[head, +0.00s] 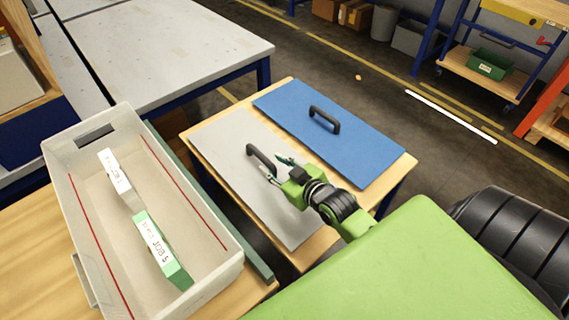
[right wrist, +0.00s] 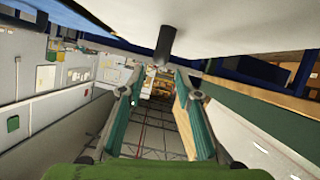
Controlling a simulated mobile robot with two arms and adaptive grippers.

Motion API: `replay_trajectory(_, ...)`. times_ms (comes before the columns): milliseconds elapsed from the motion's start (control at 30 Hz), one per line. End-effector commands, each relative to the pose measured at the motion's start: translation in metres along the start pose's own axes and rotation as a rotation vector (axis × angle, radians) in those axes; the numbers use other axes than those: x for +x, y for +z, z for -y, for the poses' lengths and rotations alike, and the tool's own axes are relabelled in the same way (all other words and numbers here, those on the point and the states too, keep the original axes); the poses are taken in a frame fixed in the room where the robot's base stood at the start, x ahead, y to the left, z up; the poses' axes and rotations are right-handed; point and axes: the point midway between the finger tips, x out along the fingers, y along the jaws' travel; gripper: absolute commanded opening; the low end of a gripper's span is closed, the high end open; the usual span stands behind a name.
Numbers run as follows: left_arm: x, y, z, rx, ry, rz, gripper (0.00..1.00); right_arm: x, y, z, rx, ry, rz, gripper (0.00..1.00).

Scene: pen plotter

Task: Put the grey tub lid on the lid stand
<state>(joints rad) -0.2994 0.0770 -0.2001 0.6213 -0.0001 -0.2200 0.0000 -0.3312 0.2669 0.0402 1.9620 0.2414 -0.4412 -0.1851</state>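The grey tub lid (head: 226,143) lies flat on a wood-topped stand (head: 313,248), beside a blue lid. Its dark arched handle (head: 255,155) stands up near the lid's middle. My right gripper (head: 279,168) is low over the grey lid, close to the right end of this handle. In the right wrist view, the right gripper (right wrist: 158,88) has its two fingers well apart with nothing held between them. The handle (right wrist: 165,44) shows end-on beyond the fingers, against the pale lid (right wrist: 235,30), which fills the top of that view. My left gripper is not in view.
The blue lid (head: 360,135) with its own handle lies on the right part of the stand. A grey tub (head: 207,205) holding a white box (head: 120,180) and a green box (head: 163,250) stands at left. A grey table (head: 160,50) stands behind.

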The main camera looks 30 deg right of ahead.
Motion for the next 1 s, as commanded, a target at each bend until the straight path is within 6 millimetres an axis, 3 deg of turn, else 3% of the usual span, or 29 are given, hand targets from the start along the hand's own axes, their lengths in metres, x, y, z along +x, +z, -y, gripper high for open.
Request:
replay_trajectory(100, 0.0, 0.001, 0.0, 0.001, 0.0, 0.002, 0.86, -0.025, 0.001, 0.0, -0.002, 0.0, 0.002, 0.31)
replay_trajectory(333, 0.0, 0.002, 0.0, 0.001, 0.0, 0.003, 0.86, -0.053, 0.0, -0.001, -0.001, 0.0, 0.0, 0.31)
replay_trajectory(1000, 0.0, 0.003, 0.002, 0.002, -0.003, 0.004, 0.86, -0.059, 0.0, 0.0, -0.001, 0.0, -0.001, 0.31)
